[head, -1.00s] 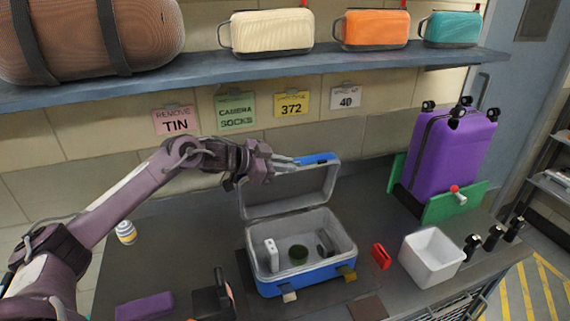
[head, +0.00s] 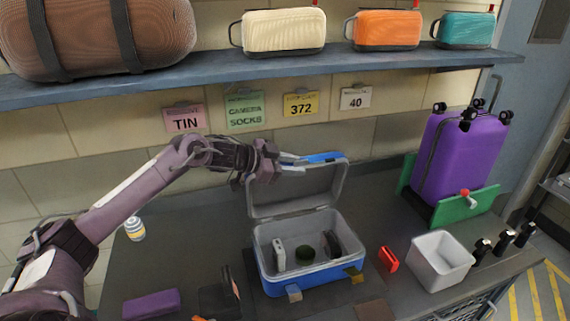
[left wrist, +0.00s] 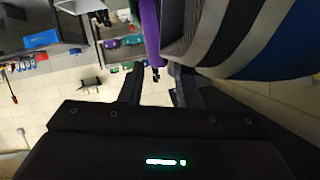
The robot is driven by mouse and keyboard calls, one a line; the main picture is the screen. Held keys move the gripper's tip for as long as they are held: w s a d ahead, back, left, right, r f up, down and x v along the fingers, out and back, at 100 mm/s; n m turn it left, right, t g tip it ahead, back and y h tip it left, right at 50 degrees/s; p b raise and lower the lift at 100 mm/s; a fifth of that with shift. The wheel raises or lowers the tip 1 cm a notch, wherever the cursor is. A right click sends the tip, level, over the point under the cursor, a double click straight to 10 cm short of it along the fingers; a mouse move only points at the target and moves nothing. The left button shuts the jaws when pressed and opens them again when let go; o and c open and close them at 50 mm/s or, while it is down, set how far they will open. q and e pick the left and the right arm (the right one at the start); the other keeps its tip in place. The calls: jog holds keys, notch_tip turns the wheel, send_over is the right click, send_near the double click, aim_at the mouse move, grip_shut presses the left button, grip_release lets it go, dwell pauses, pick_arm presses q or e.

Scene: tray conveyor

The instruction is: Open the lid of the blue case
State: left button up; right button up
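The blue case (head: 310,279) stands on the dark counter with its lid (head: 298,191) raised, roughly upright at the rear. The grey interior shows a white item (head: 279,253), a dark green round item (head: 304,252) and a dark item (head: 332,244). My left gripper (head: 304,162) is at the lid's top edge, beside its blue outer part. Its two fingers stand apart in the left wrist view (left wrist: 155,88), with a large curved striped surface close by at upper right. Nothing is seen between them. Whether they touch the lid cannot be told. My right gripper is not in view.
A white bin (head: 441,262) and a red item (head: 389,259) are right of the case. A purple suitcase (head: 452,155) stands behind the bin. A purple block (head: 151,303) and a striped jar (head: 135,228) are at left. A shelf (head: 200,86) with bags runs above the counter.

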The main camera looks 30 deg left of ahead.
pick_arm(q)
jog(key=b+v, duration=0.3)
jog(key=v, duration=0.4)
jog(key=shift+s+r, duration=0.15)
jog(key=shift+s, duration=0.05)
dwell(0.4)
